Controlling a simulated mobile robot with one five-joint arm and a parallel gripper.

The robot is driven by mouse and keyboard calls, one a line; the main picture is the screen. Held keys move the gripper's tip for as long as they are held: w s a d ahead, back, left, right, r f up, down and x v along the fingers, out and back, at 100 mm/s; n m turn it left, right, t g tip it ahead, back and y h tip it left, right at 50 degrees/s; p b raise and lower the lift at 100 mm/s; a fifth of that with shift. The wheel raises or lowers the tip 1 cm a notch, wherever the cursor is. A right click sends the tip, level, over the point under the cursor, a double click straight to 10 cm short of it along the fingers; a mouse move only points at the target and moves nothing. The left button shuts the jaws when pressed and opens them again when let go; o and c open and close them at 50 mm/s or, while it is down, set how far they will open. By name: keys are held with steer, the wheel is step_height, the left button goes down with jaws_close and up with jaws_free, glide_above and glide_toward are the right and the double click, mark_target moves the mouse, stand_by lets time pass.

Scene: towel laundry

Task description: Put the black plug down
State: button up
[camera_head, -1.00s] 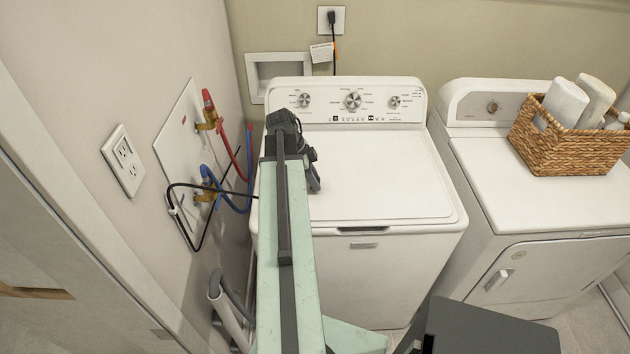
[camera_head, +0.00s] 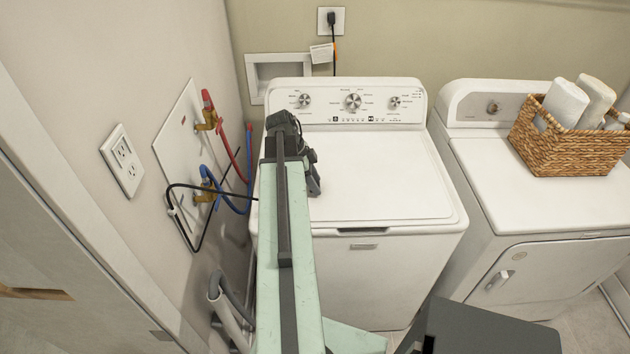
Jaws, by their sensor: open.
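A black plug (camera_head: 331,18) sits in the white outlet (camera_head: 337,28) on the back wall. Its black cord hangs down behind the white washer (camera_head: 385,190). My gripper (camera_head: 313,180) is at the far end of my pale green arm, over the left part of the washer lid. It is dark and partly hidden by my arm, and its jaws are open. I see nothing held in it. The gripper is in front of and below the plug in the picture, apart from it.
A white dryer (camera_head: 500,190) with a wicker basket (camera_head: 570,145) of rolled towels stands at the right. Red (camera_head: 240,160) and blue (camera_head: 232,208) hoses and a black cable (camera_head: 172,205) hang by the left wall. An empty outlet (camera_head: 124,160) is further left. Most of the washer lid is clear.

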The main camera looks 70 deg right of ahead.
steer(key=p+v, duration=1.1)
steer(key=v, duration=0.1)
steer(key=shift+r, duration=0.25)
